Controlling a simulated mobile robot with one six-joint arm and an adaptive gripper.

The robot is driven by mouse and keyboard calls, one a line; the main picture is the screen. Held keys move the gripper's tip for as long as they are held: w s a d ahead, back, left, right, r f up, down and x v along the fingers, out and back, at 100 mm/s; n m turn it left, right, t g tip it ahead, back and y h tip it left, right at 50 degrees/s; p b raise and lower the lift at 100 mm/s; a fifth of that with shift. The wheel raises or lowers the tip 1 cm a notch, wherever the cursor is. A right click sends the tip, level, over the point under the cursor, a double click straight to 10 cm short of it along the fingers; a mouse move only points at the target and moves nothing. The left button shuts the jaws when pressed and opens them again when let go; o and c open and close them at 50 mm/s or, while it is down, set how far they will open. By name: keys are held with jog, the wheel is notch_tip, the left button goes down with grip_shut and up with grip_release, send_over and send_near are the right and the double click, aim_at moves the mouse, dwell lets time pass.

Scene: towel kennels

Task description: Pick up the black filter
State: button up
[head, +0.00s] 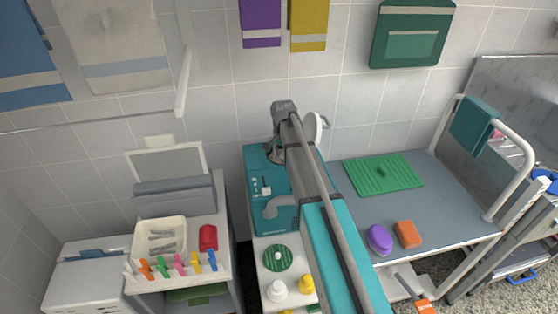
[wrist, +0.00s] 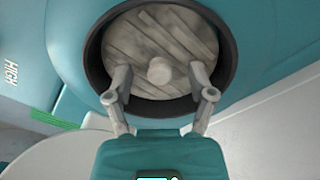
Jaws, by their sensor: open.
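In the wrist view a round filter (wrist: 150,42) with grey, lint-like streaks on its face and a pale central knob (wrist: 159,70) sits inside a black ring (wrist: 97,75) in the teal machine (wrist: 262,30). No other black filter shows clearly; I cannot tell how much of this one is black beneath the grey. My gripper (wrist: 160,78) is open, with one finger on each side of the knob and apart from it. In the head view the teal machine (head: 255,160) stands against the wall, and my arm hides the filter there.
A white round lid (head: 315,127) stands beside the machine. A green disc with a white knob (head: 278,257) lies in front, near white and yellow knobbed items. A grey table (head: 350,206) at right holds a green mat (head: 370,177), a purple piece (head: 379,238) and an orange block (head: 407,234).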

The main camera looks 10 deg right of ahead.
aim_at(283, 154)
grip_shut()
dwell(0.3)
jog(key=shift+r, duration=0.2)
notch_tip(283, 154, up, 10)
jog(key=p, duration=1)
jog(key=shift+f, duration=0.2)
dwell(0.4)
